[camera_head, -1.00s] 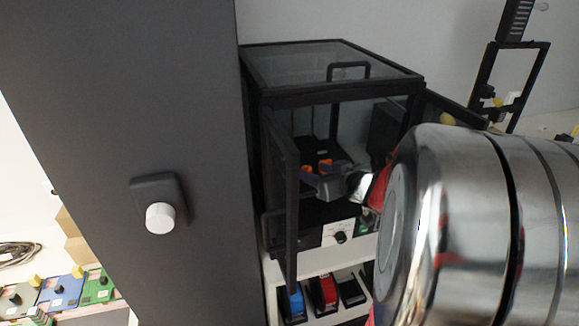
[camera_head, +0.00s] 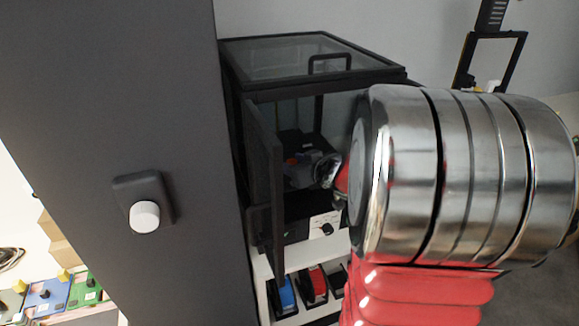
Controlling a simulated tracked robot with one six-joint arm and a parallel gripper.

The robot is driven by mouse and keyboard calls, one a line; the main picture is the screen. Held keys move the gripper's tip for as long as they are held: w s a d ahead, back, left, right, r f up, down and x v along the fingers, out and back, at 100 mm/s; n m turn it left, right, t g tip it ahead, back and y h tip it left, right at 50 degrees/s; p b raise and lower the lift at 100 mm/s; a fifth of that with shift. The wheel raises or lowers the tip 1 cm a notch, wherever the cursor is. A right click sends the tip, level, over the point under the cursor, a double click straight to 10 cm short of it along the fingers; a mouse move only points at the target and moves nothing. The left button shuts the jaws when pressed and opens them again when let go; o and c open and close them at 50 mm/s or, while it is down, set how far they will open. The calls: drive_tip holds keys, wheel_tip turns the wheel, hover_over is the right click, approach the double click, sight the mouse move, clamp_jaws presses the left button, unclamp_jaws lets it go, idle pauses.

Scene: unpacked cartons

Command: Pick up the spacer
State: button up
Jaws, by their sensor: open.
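My gripper (camera_head: 296,161) is inside the dark, clear-panelled cabinet (camera_head: 312,80), reaching in through its open front. Its orange-marked fingers are small and dim here, and the jaws are open. No spacer can be made out; anything between or beyond the fingers is too dark to tell. My own silver and red arm covers the right side of the cabinet.
The cabinet's framed door (camera_head: 264,190) stands open just left of my gripper. A control panel with a black knob (camera_head: 327,229) is below the opening. Blue (camera_head: 286,296) and red (camera_head: 317,284) items sit on the white shelf beneath. A dark column with a white knob (camera_head: 144,216) fills the left.

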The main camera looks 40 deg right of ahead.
sight(292, 161)
drive_tip(key=shift+c, duration=0.5)
drive_tip(key=shift+f, duration=0.1)
drive_tip(key=c, duration=1)
wheel_tip(292, 161, up, 10)
drive_tip(key=shift+r, duration=0.1)
idle(0.6)
